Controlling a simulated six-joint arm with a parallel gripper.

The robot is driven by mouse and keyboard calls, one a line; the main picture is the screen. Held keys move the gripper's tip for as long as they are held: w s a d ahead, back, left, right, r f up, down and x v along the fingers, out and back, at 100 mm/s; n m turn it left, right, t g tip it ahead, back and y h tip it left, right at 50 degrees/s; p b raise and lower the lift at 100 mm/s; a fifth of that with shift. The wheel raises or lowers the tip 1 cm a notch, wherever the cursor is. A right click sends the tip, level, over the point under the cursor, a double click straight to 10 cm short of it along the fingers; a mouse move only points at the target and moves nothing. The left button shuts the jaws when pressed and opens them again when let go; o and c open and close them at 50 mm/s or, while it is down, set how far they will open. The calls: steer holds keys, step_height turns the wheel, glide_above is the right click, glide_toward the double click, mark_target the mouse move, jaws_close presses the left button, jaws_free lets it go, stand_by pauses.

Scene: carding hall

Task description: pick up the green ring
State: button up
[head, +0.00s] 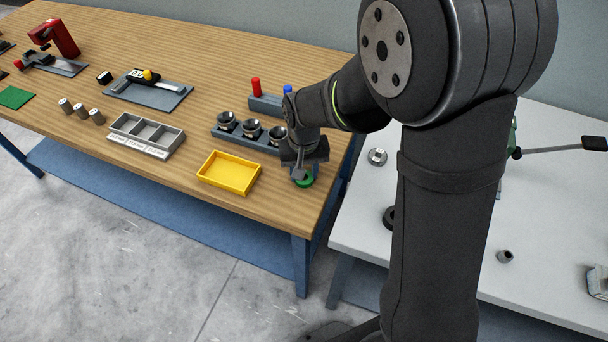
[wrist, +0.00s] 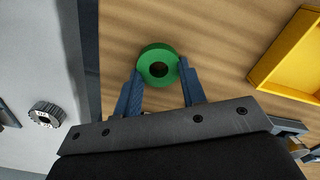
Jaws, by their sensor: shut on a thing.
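The green ring (head: 304,181) is at the right end of the wooden table, to the right of the yellow tray. In the wrist view the green ring (wrist: 158,65) shows its round top and dark centre hole. My gripper (head: 301,176) is over it, and in the wrist view my gripper (wrist: 160,80) has its two blue fingers against opposite sides of the ring, shut on it. Whether the ring touches the table or is slightly raised, I cannot tell.
The yellow tray (head: 229,173) stands close to the left of my gripper. A rack (head: 237,138) with several metal cups is just behind. The table's right edge is near, with a gap before the white table (head: 358,230).

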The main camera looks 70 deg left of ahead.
steer(key=shift+r, duration=0.1)
step_height(320, 180, up, 4)
steer(key=shift+a, duration=0.1)
steer(key=w+d+r, duration=0.6)
steer(key=w+r, duration=0.1)
steer(key=w, duration=0.2)
steer(key=a, duration=0.4)
steer(key=s+a, duration=0.1)
steer(key=a, duration=0.9)
steer(key=shift+s+f, duration=0.15)
steer(key=shift+s, duration=0.25)
steer(key=shift+a+f, duration=0.1)
steer(key=shift+f, duration=2.55)
steer(key=shift+f, duration=1.4)
steer(key=shift+r, duration=0.1)
